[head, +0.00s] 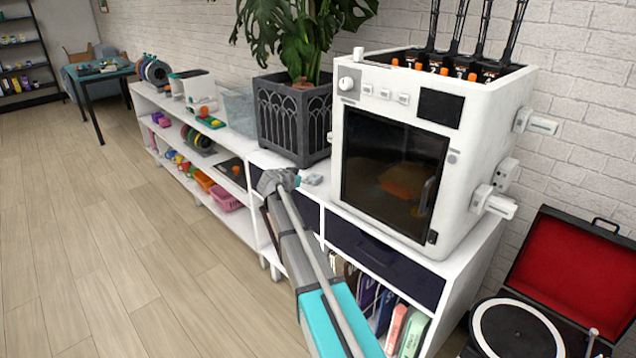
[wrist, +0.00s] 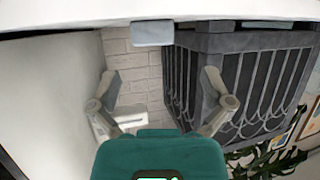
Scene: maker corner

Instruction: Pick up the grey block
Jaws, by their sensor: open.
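The grey block (wrist: 152,33) is small and pale. In the wrist view, which looks upside down, it sits on the white cabinet top at the upper middle, beyond my fingertips and roughly centred between them. In the head view a small pale grey piece that looks like this block (head: 314,180) lies on the cabinet top between the planter and the white machine. My gripper (wrist: 160,82) is open with nothing between its fingers. In the head view my gripper (head: 279,181) is at the cabinet's front edge, left of the block; its fingers are hard to make out.
A dark grey planter (head: 292,125) with a large plant stands behind the block. A white machine with a dark door (head: 395,170) stands to the right. The white cabinet (head: 243,228) holds bins and books. A record player (head: 520,328) is at lower right. The wooden floor at left is clear.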

